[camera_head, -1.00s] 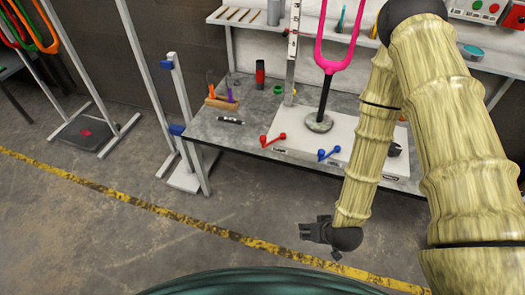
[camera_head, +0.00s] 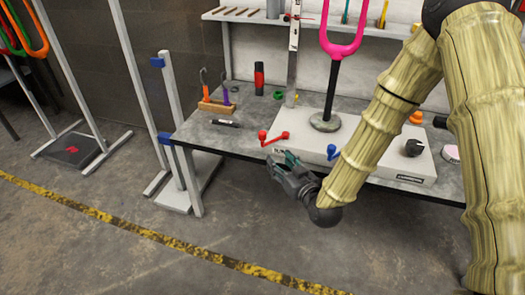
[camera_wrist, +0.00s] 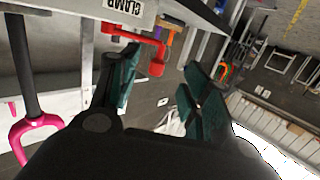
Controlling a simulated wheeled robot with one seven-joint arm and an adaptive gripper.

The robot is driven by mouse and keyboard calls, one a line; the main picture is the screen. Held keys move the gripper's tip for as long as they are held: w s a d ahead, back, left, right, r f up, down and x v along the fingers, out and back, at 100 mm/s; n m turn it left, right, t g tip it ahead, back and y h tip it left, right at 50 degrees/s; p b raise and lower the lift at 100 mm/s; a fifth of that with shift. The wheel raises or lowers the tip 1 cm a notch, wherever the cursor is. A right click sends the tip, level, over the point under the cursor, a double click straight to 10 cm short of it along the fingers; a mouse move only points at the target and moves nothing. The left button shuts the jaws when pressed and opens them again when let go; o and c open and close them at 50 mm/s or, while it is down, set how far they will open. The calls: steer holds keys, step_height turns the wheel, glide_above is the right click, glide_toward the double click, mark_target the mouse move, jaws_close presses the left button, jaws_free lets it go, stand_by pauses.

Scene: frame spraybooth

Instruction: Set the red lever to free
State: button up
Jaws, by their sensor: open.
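The red lever (camera_head: 274,138) sits at the front left of the white base plate on the bench, with a round knob at each end. In the wrist view the red lever (camera_wrist: 140,45) shows just beyond my left finger, beside a label reading CLAMP. My gripper (camera_head: 278,162) is just in front of the bench edge, a little below the red lever. In the wrist view my gripper (camera_wrist: 155,92) has its two greenish fingers spread, with nothing between them. I cannot tell whether a finger touches the lever. A FREE marking is not readable.
A pink fork (camera_head: 343,45) on a black post rises from the white base plate (camera_head: 385,155). A wooden tool holder (camera_head: 217,107) and a dark marker (camera_head: 226,123) lie left on the bench.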

mark_target(264, 139)
steer(key=shift+t+y, duration=0.5)
steer(key=b+x, duration=0.1)
steer(key=x, duration=0.3)
steer(key=r+b+x, duration=0.1)
steer(key=x, duration=0.3)
steer(key=b+x, duration=0.1)
steer(key=x, duration=0.3)
steer(key=shift+w+a+r, duration=0.15)
steer(key=shift+w+r, duration=0.1)
steer(key=shift+r, duration=0.1)
jaws_close()
